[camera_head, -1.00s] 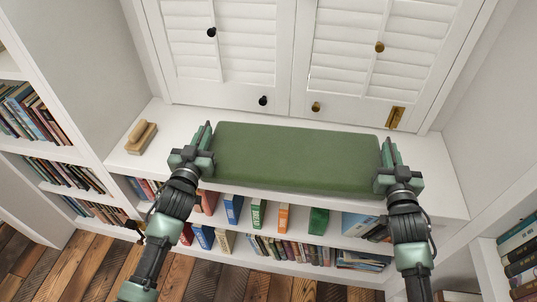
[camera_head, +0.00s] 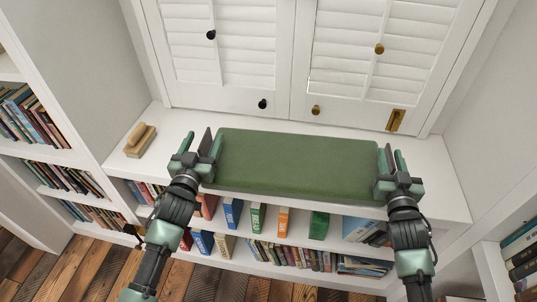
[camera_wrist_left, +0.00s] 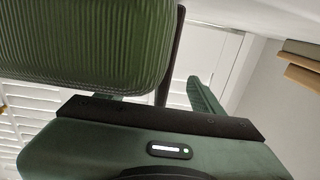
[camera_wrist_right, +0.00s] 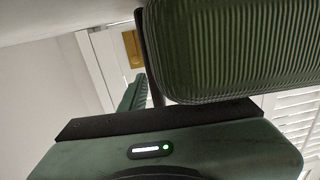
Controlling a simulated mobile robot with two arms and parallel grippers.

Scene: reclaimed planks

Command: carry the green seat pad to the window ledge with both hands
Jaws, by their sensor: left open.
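The green seat pad (camera_head: 298,163) lies flat over the white window ledge (camera_head: 437,175), its long side along the ledge and its front covering the ledge's edge. I cannot tell whether it fully rests there. My left gripper (camera_head: 203,146) is open at the pad's left end, with a dark upright strip beside the pad. In the left wrist view a gap shows between a green finger (camera_wrist_left: 205,100) and that strip (camera_wrist_left: 170,50). My right gripper (camera_head: 391,161) is at the pad's right end. In the right wrist view its finger (camera_wrist_right: 130,92) is close against a similar strip; its opening is unclear.
A wooden block-like object (camera_head: 140,140) sits on the ledge's left end. White shutters (camera_head: 345,50) with knobs stand behind the pad. Shelves of books (camera_head: 285,222) are below, with bookcases at left (camera_head: 35,120) and right (camera_head: 520,245). The ledge's right end is clear.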

